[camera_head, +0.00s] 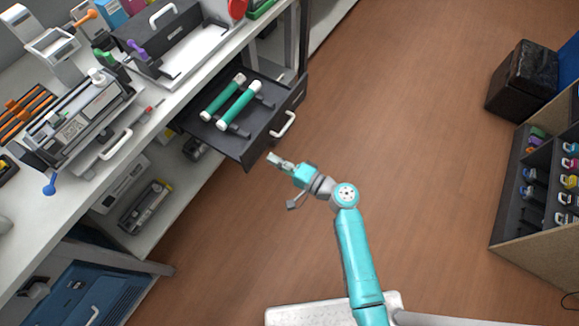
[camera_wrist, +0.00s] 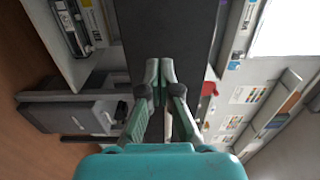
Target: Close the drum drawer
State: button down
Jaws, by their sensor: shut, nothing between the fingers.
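The drum drawer (camera_head: 258,133) is a dark drawer pulled out from under the bench. Two teal drums (camera_head: 236,103) with white ends lie in it. A pale handle (camera_head: 284,126) sits on its front. My gripper (camera_head: 274,158) is outside the drawer, close to the left end of its front, below the handle in the picture. In the wrist view, my gripper (camera_wrist: 160,64) points at a dark flat panel (camera_wrist: 168,28), and its fingertips are together with nothing between them. I cannot tell whether the tips touch the panel.
The bench (camera_head: 165,112) holds printer units and tools. A shelf with a cartridge (camera_head: 146,205) is below it. A cartridge rack (camera_head: 545,180) and a dark box (camera_head: 523,80) stand on the right. The wooden floor (camera_head: 400,110) between is clear.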

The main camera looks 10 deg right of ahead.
aim_at(258, 151)
jog(key=shift+x, duration=1.7)
